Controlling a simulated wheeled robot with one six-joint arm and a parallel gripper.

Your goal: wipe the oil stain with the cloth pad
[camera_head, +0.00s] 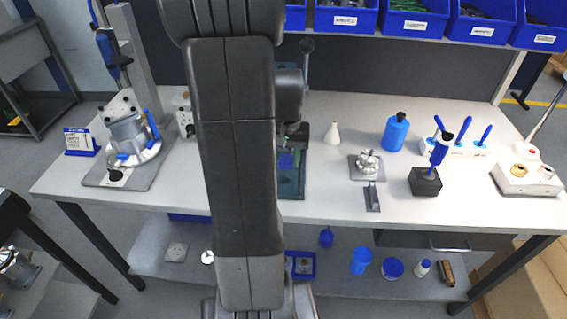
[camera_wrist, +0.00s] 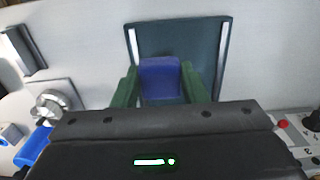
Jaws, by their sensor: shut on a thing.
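The cloth pad (camera_wrist: 160,80) is blue and sits between the two green fingers of my gripper (camera_wrist: 158,88) in the wrist view. The fingers are shut on it from both sides. The pad is over a dark green plate (camera_wrist: 179,38) with a light strip along each side. In the head view the pad (camera_head: 287,160) shows just right of my arm, over the same plate (camera_head: 291,188). I cannot tell whether the pad touches the plate. I see no oil stain; my arm and gripper hide part of the plate and bench.
A clamped metal housing (camera_head: 128,132) stands on the bench at left. Right of my arm are a white bottle (camera_head: 332,133), a small metal part (camera_head: 368,162), a blue bottle (camera_head: 395,133), a black block (camera_head: 425,181) and a control box (camera_head: 527,179). Blue bins (camera_head: 406,22) line the back.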

